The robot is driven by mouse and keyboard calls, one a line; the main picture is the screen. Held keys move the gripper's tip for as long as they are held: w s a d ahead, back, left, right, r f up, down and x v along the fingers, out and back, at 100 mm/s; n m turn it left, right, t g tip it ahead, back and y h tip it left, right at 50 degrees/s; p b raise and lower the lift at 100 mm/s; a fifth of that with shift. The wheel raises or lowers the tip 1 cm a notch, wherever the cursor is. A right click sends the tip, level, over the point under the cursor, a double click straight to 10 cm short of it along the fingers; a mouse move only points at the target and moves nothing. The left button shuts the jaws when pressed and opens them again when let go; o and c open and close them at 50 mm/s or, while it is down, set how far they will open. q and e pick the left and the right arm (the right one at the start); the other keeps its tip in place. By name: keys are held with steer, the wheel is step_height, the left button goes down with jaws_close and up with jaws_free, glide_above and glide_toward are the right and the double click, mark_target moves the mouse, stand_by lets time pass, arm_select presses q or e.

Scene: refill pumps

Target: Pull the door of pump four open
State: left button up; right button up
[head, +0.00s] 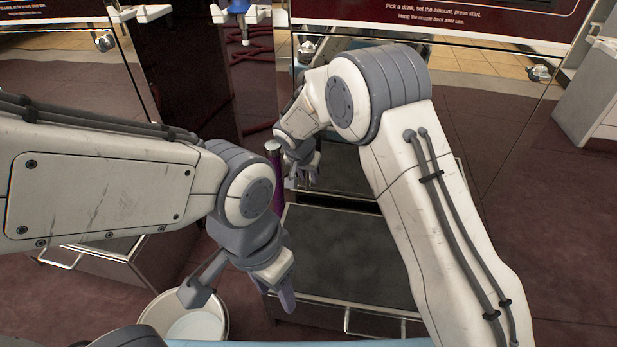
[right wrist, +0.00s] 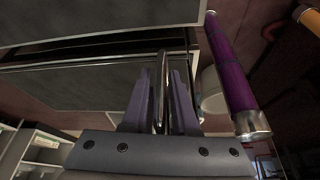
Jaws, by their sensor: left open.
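My right gripper (head: 303,170) is low in front of the glossy pump front at the centre of the head view. In the right wrist view its two fingers (right wrist: 160,105) stand close together on either side of a thin, shiny upright bar (right wrist: 160,85), like a door handle, and look shut on it. Dark panels (right wrist: 85,80) with bright edges lie behind. I cannot read a pump number. My left gripper (head: 243,292) is open and empty, lower in the head view, above and beside a white bucket (head: 185,318).
A purple tube with a silver cap (head: 272,150) stands left of my right gripper; it also shows close by in the right wrist view (right wrist: 230,75). A dark-topped unit (head: 345,255) with a front handle is below. Another handled unit (head: 95,262) is at left. Reddish floor is open at right.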

jaws_close()
stand_by(1.4)
